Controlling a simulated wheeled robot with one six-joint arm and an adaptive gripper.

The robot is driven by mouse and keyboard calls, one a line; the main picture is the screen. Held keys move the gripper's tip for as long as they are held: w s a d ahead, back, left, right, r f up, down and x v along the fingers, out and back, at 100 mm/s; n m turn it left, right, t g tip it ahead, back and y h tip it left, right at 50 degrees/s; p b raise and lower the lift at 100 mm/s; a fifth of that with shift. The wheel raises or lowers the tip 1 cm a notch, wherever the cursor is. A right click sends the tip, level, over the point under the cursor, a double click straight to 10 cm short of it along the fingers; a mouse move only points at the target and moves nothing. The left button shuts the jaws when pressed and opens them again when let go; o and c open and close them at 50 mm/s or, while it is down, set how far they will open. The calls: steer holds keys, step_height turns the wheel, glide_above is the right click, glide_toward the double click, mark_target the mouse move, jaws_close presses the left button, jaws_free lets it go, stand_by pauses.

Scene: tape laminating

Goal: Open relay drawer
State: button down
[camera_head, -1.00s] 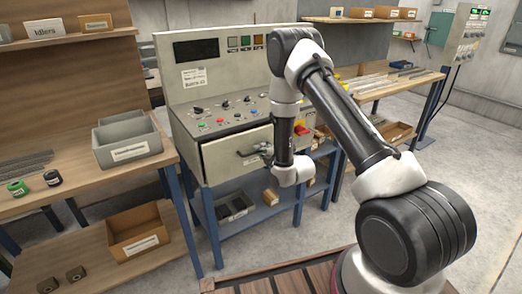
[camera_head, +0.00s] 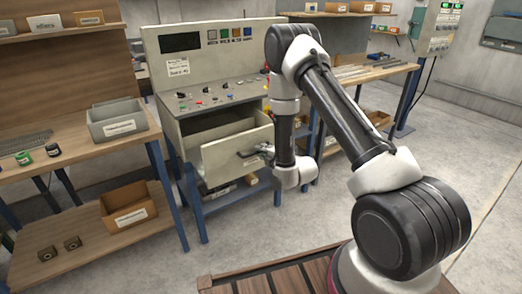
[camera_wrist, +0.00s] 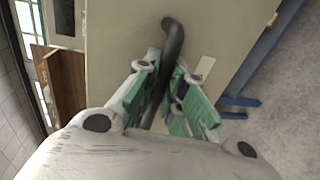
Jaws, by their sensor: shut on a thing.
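The relay drawer (camera_head: 226,162) is a beige drawer in the control cabinet (camera_head: 205,62). It stands pulled well out in the head view, and its dark inside shows behind the front panel. My gripper (camera_head: 256,152) is at the drawer's front. In the wrist view my gripper (camera_wrist: 170,92) has its green-padded fingers on both sides of the dark bar handle (camera_wrist: 173,40), shut on it. The drawer front (camera_wrist: 225,35) fills much of the wrist view behind the handle. My fingers partly hide the handle in the head view.
A wooden bench (camera_head: 75,160) with a grey bin (camera_head: 117,121) stands at the left, and an orange-brown bin (camera_head: 128,207) is on its lower shelf. Another bench (camera_head: 375,72) stands at the back right. The floor (camera_head: 440,150) at the right is clear.

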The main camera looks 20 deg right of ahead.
steer(key=shift+s+d, duration=0.25)
steer(key=shift+s, duration=0.4)
steer(key=c, duration=1.5)
jaws_free()
steer(key=v, duration=0.7)
steer(key=shift+s, duration=0.2)
